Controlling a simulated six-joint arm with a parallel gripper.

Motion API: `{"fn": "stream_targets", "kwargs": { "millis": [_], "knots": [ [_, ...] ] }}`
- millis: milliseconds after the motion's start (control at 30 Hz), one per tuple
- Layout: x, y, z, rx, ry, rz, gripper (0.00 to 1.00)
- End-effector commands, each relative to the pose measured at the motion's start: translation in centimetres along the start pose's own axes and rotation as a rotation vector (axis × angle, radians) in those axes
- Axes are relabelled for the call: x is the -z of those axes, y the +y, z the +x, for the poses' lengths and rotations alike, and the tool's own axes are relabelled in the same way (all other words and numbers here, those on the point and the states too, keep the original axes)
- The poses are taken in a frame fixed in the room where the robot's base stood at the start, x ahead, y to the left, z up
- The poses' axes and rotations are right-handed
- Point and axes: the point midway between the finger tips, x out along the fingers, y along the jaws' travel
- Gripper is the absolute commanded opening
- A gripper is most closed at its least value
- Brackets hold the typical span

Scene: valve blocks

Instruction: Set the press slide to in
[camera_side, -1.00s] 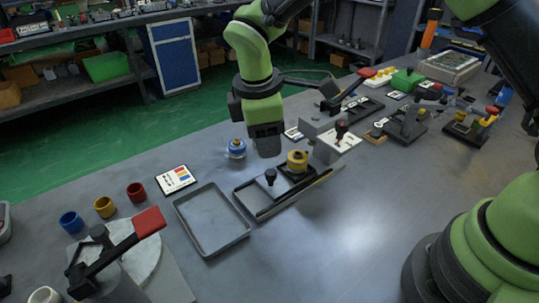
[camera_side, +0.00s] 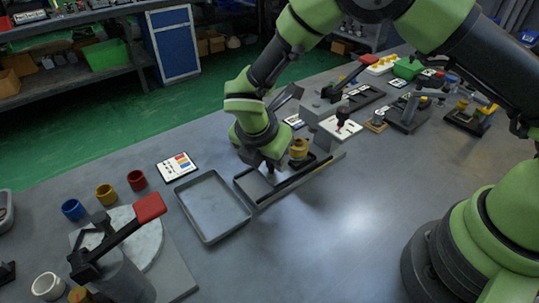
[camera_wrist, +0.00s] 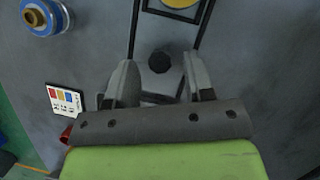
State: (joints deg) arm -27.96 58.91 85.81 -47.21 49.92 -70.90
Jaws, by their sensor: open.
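The press slide is a dark, narrow track (camera_side: 288,184) on the table, with a yellow ring-shaped piece (camera_side: 299,148) at its far right end. The yellow piece also shows at the top edge of the wrist view (camera_wrist: 180,2). The slide's round black knob (camera_wrist: 160,62) sits between my fingers in the wrist view, with a gap on both sides. In the side view my gripper (camera_side: 266,168) is low over the near left part of the track and mostly hides the knob. My gripper is open and holds nothing.
An empty grey tray (camera_side: 214,240) lies just left of the track. A printed card (camera_side: 177,166) lies behind it. A blue and gold round part (camera_wrist: 45,17) shows in the wrist view.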

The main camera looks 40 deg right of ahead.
Motion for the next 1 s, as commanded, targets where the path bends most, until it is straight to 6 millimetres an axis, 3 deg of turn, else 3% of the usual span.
{"fn": "stream_targets", "kwargs": {
  "millis": [367, 567, 733, 1000],
  "knots": [
    [0.0, 0.0, 0.6, 0.000, 0.001, 0.002, 0.46],
    [0.0, 0.0, 0.6, 0.000, 0.001, 0.002, 0.00],
    [-0.2, -0.1, 0.7, 0.001, 0.000, 0.003, 0.00],
    [-3.6, -1.5, 2.1, -0.001, -0.001, 0.004, 0.00]
  ]
}}
